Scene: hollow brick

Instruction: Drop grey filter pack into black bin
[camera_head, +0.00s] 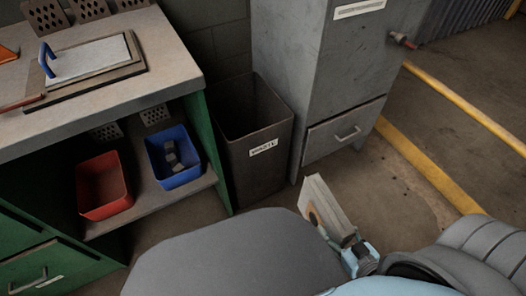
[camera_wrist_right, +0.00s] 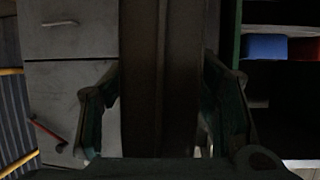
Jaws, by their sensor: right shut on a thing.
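The grey filter pack (camera_head: 326,205) is a flat, light-edged block with a brownish face. My right gripper (camera_head: 350,250) is shut on its lower end and holds it tilted, pointing up and left, in the lower middle of the head view. In the right wrist view, the dark pack (camera_wrist_right: 160,75) fills the middle between the two fingers. The black bin (camera_head: 258,163) is a tall, open-topped box with a white label, left of the pack and apart from it in the picture. Its bottom inside is dark. My left gripper is not in view.
A grey cabinet (camera_head: 310,80) stands right beside the bin. A green workbench (camera_head: 215,165) is on its left, with a red tray (camera_head: 103,190) and a blue tray (camera_head: 185,178) on its shelf. Floor with yellow lines (camera_head: 440,180) is clear at the right.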

